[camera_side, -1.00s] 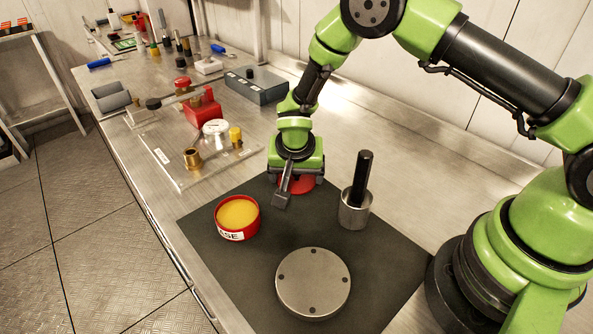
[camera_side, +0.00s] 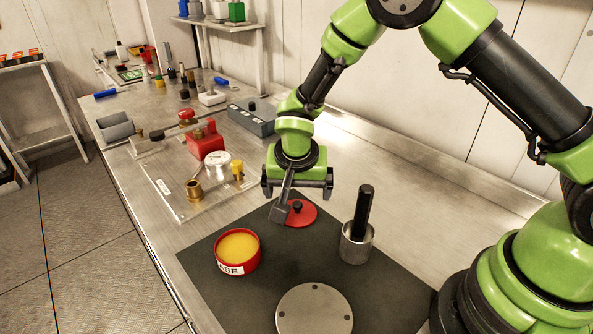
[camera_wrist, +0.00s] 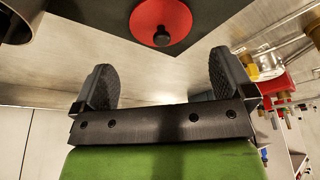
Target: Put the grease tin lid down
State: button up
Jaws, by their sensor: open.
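The grease tin lid (camera_side: 301,214) is a red disc with a small black knob. It lies flat at the back edge of the dark mat (camera_side: 285,262); the lid also shows in the wrist view (camera_wrist: 160,22). The open grease tin (camera_side: 238,252), red with yellow grease inside, stands on the mat to the lid's left. My gripper (camera_side: 296,192) is above and behind the lid, apart from it. In the wrist view my gripper (camera_wrist: 160,85) has its two dark fingers spread wide with nothing between them.
A metal cup with a black handle (camera_side: 356,240) stands right of the lid. A round metal plate (camera_side: 314,311) lies at the front of the mat. A clear board with brass fittings and a red block (camera_side: 207,140) is behind left. Bare bench lies to the right.

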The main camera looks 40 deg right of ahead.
jog(key=s+d+r+n+t+y, duration=0.1)
jog(key=s+r, duration=0.4)
jog(key=r, duration=0.5)
jog(key=s+d+r+n+t+y, duration=0.15)
jog(key=s+r, duration=0.25)
jog(key=r, duration=0.6)
jog(key=s+r+n+t+y, duration=0.2)
jog(key=s+r, duration=0.2)
jog(key=s, duration=0.9)
jog(key=shift+d+r, duration=0.15)
jog(key=shift+r, duration=0.05)
